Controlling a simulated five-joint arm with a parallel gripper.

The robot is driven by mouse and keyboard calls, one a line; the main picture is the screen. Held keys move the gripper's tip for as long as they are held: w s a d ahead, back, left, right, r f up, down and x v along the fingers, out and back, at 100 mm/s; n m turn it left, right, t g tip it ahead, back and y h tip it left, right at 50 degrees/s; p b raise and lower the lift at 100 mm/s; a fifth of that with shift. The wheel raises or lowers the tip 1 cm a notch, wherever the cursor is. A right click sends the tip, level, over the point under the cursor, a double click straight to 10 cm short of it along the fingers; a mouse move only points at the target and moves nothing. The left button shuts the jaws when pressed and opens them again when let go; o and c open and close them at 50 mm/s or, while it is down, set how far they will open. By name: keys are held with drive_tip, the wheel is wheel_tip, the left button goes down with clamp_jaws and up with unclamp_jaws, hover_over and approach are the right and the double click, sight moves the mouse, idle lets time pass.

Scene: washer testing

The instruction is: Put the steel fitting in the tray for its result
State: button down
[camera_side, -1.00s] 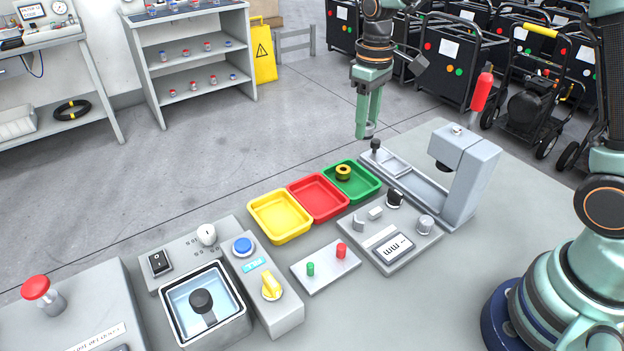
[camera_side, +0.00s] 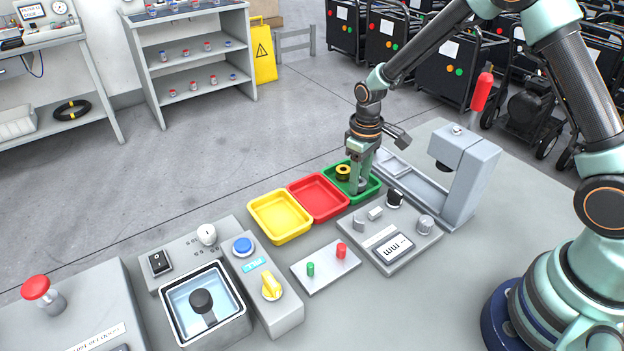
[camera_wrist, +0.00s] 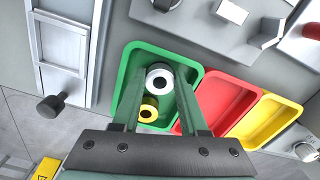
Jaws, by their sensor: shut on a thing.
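The steel fitting (camera_wrist: 160,69), a pale ring with a dark hole, is held between the fingers of my gripper (camera_wrist: 158,76) in the wrist view. My gripper (camera_side: 362,187) is shut on it, pointing down, low inside the right part of the green tray (camera_side: 374,192). In the side view the fingers mostly hide the fitting. I cannot tell if the fitting touches the tray floor. A brass-yellow ring fitting (camera_side: 343,170) lies in the same tray, beside the steel one. The red tray (camera_side: 320,199) and the yellow tray (camera_side: 280,218) are empty.
The grey press-like stand (camera_side: 466,175) with a red-handled lever (camera_side: 482,92) is close right of my gripper. A meter box with knobs (camera_side: 390,243) is just in front of the green tray. A water bath (camera_side: 205,305) stands front left.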

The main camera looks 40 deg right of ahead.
drive_tip(key=shift+c, duration=2.2)
unclamp_jaws()
drive_tip(key=shift+f, duration=0.1)
wheel_tip(320, 180, up, 12)
drive_tip(key=s+d+r+m+t, duration=0.1)
drive_tip(key=s+r+m+t, duration=0.2)
drive_tip(key=s+r, duration=0.8)
drive_tip(key=shift+s+r+t, duration=0.4)
drive_tip(key=shift+s+t, duration=0.9)
drive_tip(key=shift+s, duration=0.7)
